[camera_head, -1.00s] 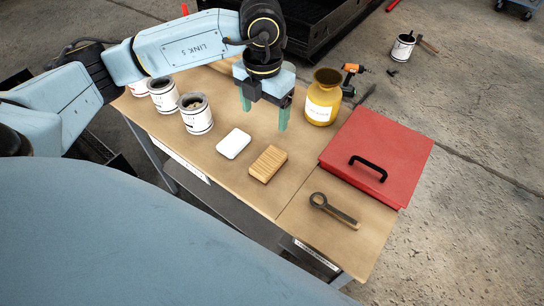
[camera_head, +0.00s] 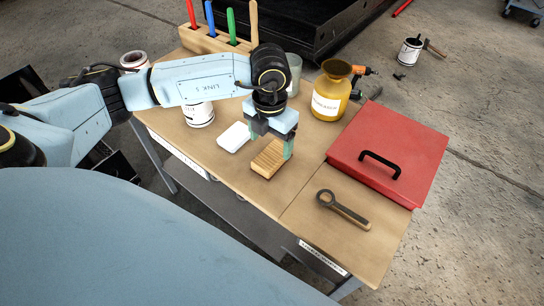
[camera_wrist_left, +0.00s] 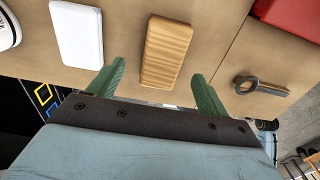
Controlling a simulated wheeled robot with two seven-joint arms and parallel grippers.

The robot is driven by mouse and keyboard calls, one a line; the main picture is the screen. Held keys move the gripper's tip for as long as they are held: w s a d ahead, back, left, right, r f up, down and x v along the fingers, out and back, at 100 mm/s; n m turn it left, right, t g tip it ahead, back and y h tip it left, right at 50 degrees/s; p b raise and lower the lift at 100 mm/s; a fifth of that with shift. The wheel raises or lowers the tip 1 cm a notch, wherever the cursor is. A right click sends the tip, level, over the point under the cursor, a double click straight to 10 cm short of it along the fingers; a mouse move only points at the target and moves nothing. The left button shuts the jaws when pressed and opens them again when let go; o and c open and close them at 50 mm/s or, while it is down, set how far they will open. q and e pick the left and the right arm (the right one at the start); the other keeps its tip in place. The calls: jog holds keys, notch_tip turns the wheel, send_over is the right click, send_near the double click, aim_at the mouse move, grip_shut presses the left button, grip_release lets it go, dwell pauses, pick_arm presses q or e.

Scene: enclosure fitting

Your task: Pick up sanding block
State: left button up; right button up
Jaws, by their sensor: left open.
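A tan, ridged wooden-looking block (camera_head: 268,160), which I take to be the sanding block, lies on the brown worktable (camera_head: 235,183). My left gripper (camera_head: 270,143) hangs over it, pointing down, open and empty. In the left wrist view the block (camera_wrist_left: 166,52) lies between the two green fingers as seen from above, and the gripper (camera_wrist_left: 158,72) spans wider than the block. I cannot tell the exact height left between fingertips and block. A white rounded block (camera_head: 233,138) lies just left of it. My right gripper is not in view.
A red case (camera_head: 400,140) and a ring-ended wrench (camera_head: 342,208) lie to the right. A yellow jar (camera_head: 330,95), an orange drill (camera_head: 361,71) and a rack with coloured handles (camera_head: 212,42) stand behind. A can (camera_head: 199,114) stands left. The table in front of the block is clear.

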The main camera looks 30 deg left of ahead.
aim_at(272, 154)
pick_arm(q)
jog(key=f, duration=0.2)
jog(key=f+b, duration=0.1)
jog(key=shift+d+f, duration=0.25)
jog(key=shift+f, duration=0.55)
jog(key=c, duration=1.1)
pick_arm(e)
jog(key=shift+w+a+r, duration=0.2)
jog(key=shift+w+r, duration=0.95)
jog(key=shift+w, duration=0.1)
